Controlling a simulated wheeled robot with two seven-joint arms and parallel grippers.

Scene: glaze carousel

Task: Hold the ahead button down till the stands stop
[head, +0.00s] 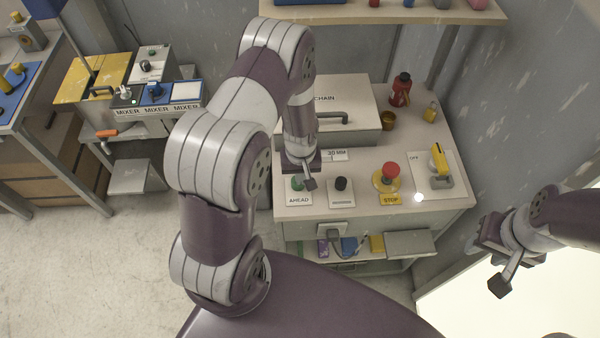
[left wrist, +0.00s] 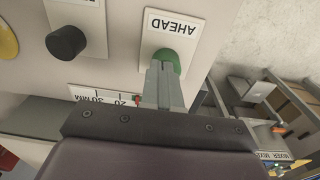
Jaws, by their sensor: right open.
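The green ahead button (head: 297,184) sits on a plate lettered AHEAD at the left front of the console top. My left gripper (head: 309,184) is over this button, pointing down. In the left wrist view its fingers (left wrist: 163,72) are together with nothing between them, and their tips meet the green button (left wrist: 166,58) in the picture. Whether the button is pressed in cannot be told. My right gripper (head: 487,266) is open and empty at the right, away from the console. I cannot make out any stands.
A black knob (head: 341,184), a red stop button (head: 390,169) and a yellow-handled switch (head: 438,160) share the console top. A case marked CHAIN (head: 350,95) stands behind.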

